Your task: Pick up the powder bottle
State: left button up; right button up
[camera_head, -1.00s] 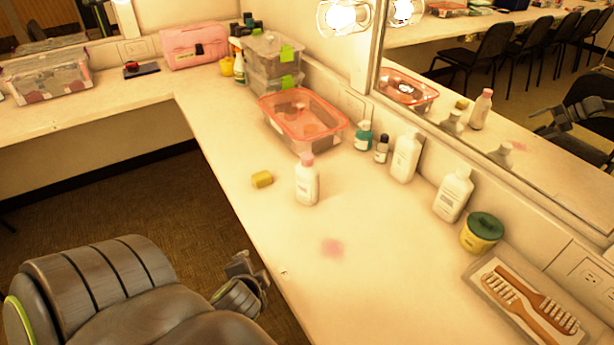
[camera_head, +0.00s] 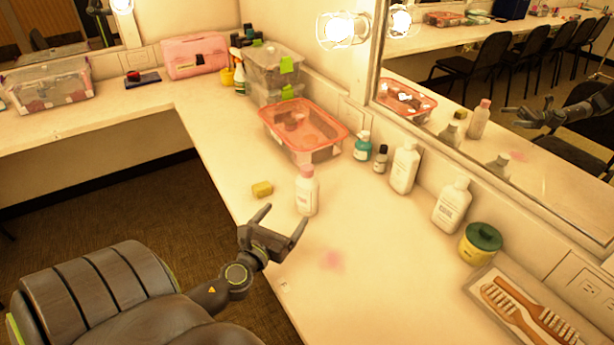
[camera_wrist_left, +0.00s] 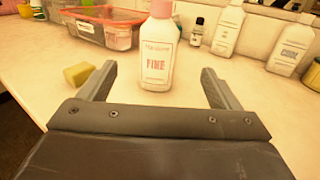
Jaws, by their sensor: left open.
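My left gripper (camera_head: 286,214) is over the counter's front edge, open and empty, just on the near side of this bottle. In the wrist view the bottle stands beyond the gripper and between the lines of its two fingers (camera_wrist_left: 158,72), with no visible contact. Two other white bottles, one (camera_head: 404,168) and another (camera_head: 451,206), stand by the mirror. My right gripper is not in view.
A yellow sponge-like block (camera_head: 262,189) lies left of the pink-capped bottle. A red-lidded box (camera_head: 303,132) stands behind it. Small bottles, a green-lidded jar (camera_head: 480,243) and a brush tray (camera_head: 477,281) line the mirror (camera_head: 545,165). The front counter is mostly clear.

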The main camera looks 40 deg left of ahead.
aim_at(303, 193)
pick_arm(q)
jog(key=p+x, duration=0.1)
jog(key=x, duration=0.6)
jog(key=shift+w+a, duration=0.15)
jog(key=shift+w, duration=0.15)
jog(key=shift+f+x, duration=0.25)
jog(key=shift+x, duration=1.3)
jog(key=shift+f+x, duration=0.2)
jog(key=shift+x, duration=1.35)
jog(key=shift+a, duration=0.1)
jog(key=shift+s, duration=0.1)
jog(key=shift+c, duration=0.4)
grip_shut()
